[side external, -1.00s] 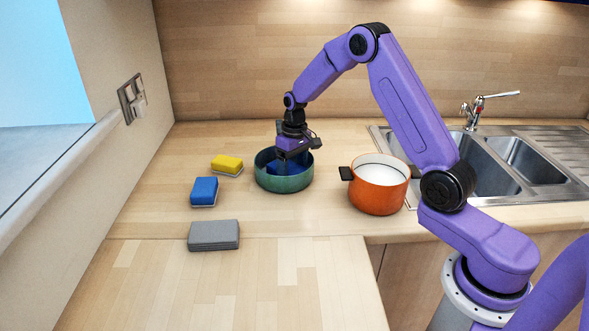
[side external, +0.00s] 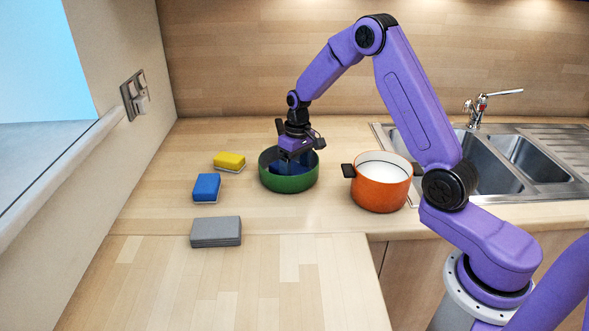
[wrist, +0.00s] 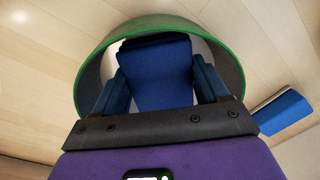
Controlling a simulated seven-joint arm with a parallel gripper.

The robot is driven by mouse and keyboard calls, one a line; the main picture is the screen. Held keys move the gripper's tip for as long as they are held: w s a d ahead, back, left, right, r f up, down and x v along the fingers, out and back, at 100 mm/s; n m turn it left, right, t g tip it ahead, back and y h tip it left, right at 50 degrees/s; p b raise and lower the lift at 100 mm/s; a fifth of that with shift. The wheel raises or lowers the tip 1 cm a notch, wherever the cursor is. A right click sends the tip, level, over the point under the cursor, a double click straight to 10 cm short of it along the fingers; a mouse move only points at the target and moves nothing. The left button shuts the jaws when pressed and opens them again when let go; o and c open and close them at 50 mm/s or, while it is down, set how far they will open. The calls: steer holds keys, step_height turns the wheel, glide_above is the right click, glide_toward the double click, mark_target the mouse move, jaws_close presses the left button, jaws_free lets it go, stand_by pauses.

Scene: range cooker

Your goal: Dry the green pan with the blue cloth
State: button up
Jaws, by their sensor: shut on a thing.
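The green pan (side external: 289,183) stands upright on the wooden worktop, left of the orange pot, and its rim (wrist: 92,57) curves across the wrist view. The blue cloth (wrist: 155,72) is a dark blue folded piece inside the pan; only a dark blue patch of it shows in the side view (side external: 283,167). My gripper (wrist: 155,88) points down into the pan and is shut on the blue cloth, with a finger at each side of it. Whether the cloth touches the pan's floor is hidden.
The orange pot (side external: 379,188) with black handles stands close on the right, before the sink (side external: 484,175). The front worktop is clear.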

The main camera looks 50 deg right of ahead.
steer(key=shift+r, duration=3.9)
